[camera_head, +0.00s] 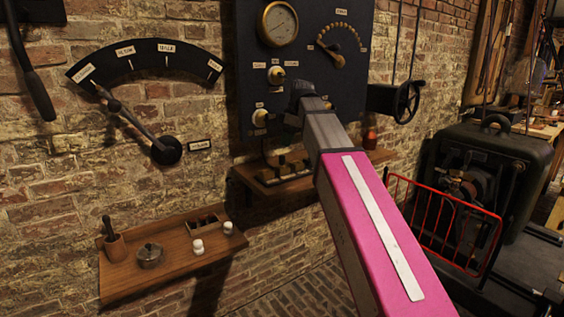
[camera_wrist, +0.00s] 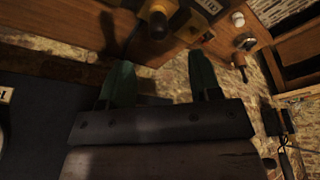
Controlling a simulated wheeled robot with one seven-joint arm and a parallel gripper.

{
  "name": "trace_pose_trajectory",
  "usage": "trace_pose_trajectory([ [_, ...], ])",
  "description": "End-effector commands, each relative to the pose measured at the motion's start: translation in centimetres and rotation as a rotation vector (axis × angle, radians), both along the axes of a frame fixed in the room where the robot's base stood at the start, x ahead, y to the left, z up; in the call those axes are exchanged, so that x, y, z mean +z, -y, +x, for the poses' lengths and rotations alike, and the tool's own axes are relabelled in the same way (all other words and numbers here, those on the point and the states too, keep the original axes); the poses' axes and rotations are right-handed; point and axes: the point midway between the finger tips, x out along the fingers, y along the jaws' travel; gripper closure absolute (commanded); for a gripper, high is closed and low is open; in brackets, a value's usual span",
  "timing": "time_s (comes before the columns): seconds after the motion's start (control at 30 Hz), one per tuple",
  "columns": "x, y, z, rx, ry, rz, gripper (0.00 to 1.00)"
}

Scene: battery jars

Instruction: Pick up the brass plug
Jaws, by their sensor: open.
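A brass-yellow piece with a dark end (camera_wrist: 158,11) shows at the top of the wrist view, against a wooden surface; it may be the brass plug, but the dim picture does not settle this. My gripper (camera_wrist: 160,62) has its two greenish fingers spread apart, with nothing seen between them. The brass-yellow piece lies beyond the fingertips, apart from them. In the head view my arm reaches toward the dark panel (camera_head: 350,72), and its end hides part of the panel. I cannot make out the fingers there.
A wooden shelf (camera_head: 262,189) with dark fittings is under the panel. A lower left shelf (camera_head: 125,285) holds a pot (camera_head: 150,256), a cup (camera_head: 115,247) and small white jars (camera_head: 198,246). A red rack (camera_head: 438,215) and dark machine (camera_head: 515,165) stand right. A lever (camera_head: 140,125) is on the wall.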

Motion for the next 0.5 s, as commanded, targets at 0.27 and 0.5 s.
trace_pose_trajectory([
  [0.27, -3.6, -0.9, 0.1, 0.0, -0.003, -0.002, 0.42],
  [0.5, -5.0, -1.2, 0.3, -0.001, -0.001, -0.001, 0.42],
])
